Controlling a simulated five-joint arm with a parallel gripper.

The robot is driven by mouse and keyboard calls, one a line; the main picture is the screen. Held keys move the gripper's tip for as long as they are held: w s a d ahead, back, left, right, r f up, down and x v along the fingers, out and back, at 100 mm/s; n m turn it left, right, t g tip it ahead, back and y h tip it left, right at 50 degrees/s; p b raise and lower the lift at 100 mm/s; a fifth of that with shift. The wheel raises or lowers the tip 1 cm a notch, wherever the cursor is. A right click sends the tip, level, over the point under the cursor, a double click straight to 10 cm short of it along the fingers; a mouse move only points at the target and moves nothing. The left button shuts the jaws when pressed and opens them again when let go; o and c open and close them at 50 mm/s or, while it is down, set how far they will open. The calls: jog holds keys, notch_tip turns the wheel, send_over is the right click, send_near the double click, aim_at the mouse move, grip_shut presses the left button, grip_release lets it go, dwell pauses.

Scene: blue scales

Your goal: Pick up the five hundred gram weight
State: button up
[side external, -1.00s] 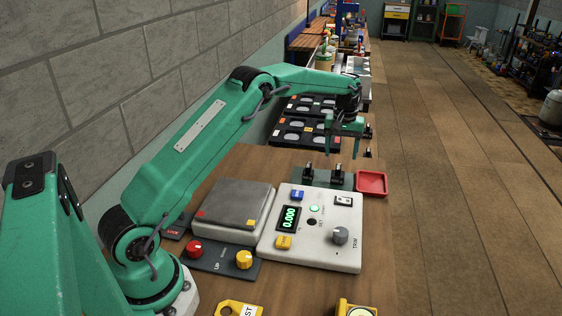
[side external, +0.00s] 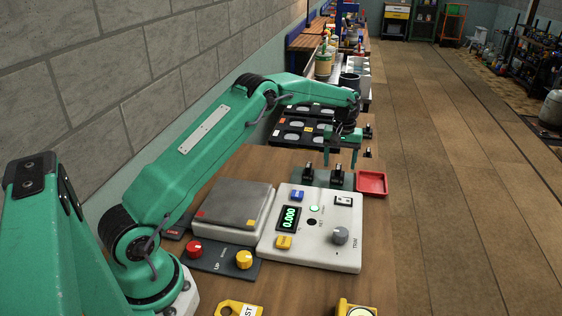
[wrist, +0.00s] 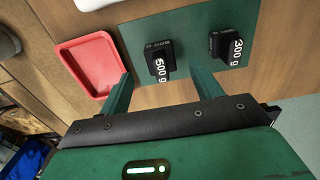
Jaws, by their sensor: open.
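The five hundred gram weight (wrist: 162,62) is a black block marked "500 g", standing on a green mat (wrist: 190,22) in the wrist view. It is the right one of two dark weights in the side external view (side external: 337,174). My gripper (wrist: 159,76) is open and empty, with one finger to each side of the 500 g weight in the wrist view. In the side external view my gripper (side external: 341,162) is just above and behind that weight. I cannot tell whether a finger touches it.
A red tray (side external: 371,184) lies right of the mat. A white scale panel reading 0.000 (side external: 318,242) and a grey weighing plate (side external: 233,204) are in front. Black cases (side external: 291,132) lie behind.

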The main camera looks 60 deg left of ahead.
aim_at(339, 166)
jog(key=shift+f, duration=2.3)
jog(key=shift+a+r, duration=0.1)
grip_shut()
jog(key=shift+r, duration=0.15)
jog(key=shift+r, duration=0.5)
notch_tip(339, 166, up, 3)
jog(key=shift+w+r, duration=0.1)
jog(key=s+d+r, duration=0.3)
jog(key=d+r, duration=0.3)
jog(key=d, duration=0.5)
jog(key=shift+s+r, duration=0.25)
jog(key=shift+s, duration=0.15)
